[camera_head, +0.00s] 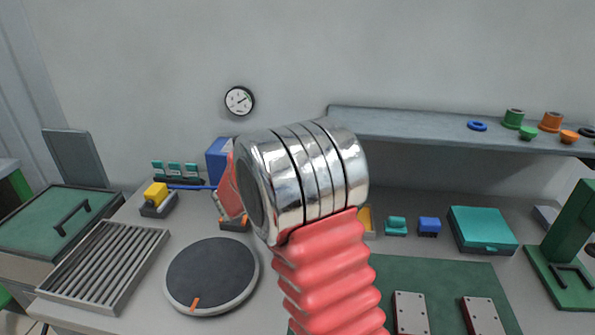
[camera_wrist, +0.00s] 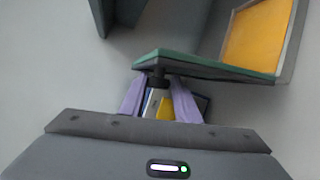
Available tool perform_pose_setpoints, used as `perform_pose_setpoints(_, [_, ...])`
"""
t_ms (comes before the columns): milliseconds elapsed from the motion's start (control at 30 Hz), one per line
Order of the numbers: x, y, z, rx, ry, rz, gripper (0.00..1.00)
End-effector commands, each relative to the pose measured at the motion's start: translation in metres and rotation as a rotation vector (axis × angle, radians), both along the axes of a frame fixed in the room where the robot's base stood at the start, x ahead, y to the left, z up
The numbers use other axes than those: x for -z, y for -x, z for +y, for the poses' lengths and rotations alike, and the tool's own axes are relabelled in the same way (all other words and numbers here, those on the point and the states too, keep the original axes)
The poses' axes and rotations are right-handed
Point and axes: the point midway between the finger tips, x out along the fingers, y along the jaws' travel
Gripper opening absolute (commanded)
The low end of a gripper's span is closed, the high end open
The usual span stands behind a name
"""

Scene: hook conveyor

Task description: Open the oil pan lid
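A green lid (camera_head: 45,222) with a black bar handle (camera_head: 74,217) lies flat at the left in the head view; it looks like the oil pan lid. My gripper is out of the head view, where my arm fills the middle. In the wrist view my gripper (camera_wrist: 160,84) shows two purple fingers, apart. A dark post (camera_wrist: 157,78) stands between or just behind their tips, under a grey plate with a green edge (camera_wrist: 205,67). I cannot tell whether this plate is the lid, or whether the fingers touch the post.
A ribbed grey tray (camera_head: 104,265) and a round dark disc (camera_head: 211,274) lie beside the lid. A grey panel (camera_head: 75,158) stands behind it. A shelf (camera_head: 420,125) runs along the wall at right. An orange-yellow panel (camera_wrist: 258,40) is at upper right in the wrist view.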

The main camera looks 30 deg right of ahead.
Motion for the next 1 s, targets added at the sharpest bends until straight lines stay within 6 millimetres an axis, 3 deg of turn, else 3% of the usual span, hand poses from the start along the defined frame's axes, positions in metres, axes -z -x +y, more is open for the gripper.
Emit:
perform_pose_setpoints(200, [0.0, 0.0, -0.001, 0.001, 0.0, 0.0, 0.42])
perform_pose_setpoints(567, [-0.003, 0.001, 0.003, -0.001, 0.002, -0.003, 0.42])
perform_pose_setpoints(767, [-0.007, 0.01, 0.023, -0.002, 0.001, -0.003, 0.42])
perform_pose_setpoints(1000, [-0.015, 0.027, 0.059, -0.001, 0.001, -0.003, 0.42])
